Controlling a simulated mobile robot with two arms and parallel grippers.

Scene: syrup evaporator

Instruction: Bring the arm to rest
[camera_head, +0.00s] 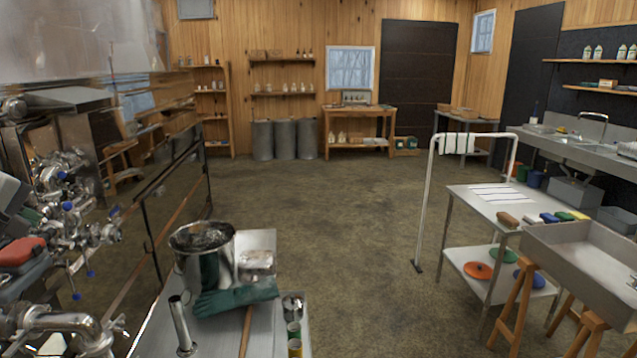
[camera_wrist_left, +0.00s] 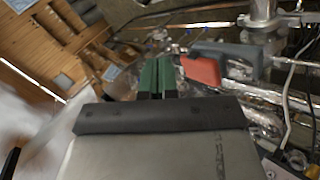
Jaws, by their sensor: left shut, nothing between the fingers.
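My left gripper (camera_wrist_left: 157,72) shows in the wrist view with its two green fingers side by side and together, nothing between them. In the head view it is at the left edge (camera_head: 30,214), partly cut off by the frame and close to the steel pipes and valves. A red and grey fitting (camera_wrist_left: 203,70) lies just beyond and right of the fingers in the wrist view. I cannot tell how wide the gap to it is. My right gripper is not in view.
Steel valves and pipes (camera_head: 75,235) crowd the left side. A cart (camera_head: 262,335) ahead bears a steel pot (camera_head: 203,262) and green gloves (camera_head: 235,298). A steel table (camera_head: 465,205) and a trough (camera_head: 570,262) stand at right. The middle floor (camera_head: 330,210) is clear.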

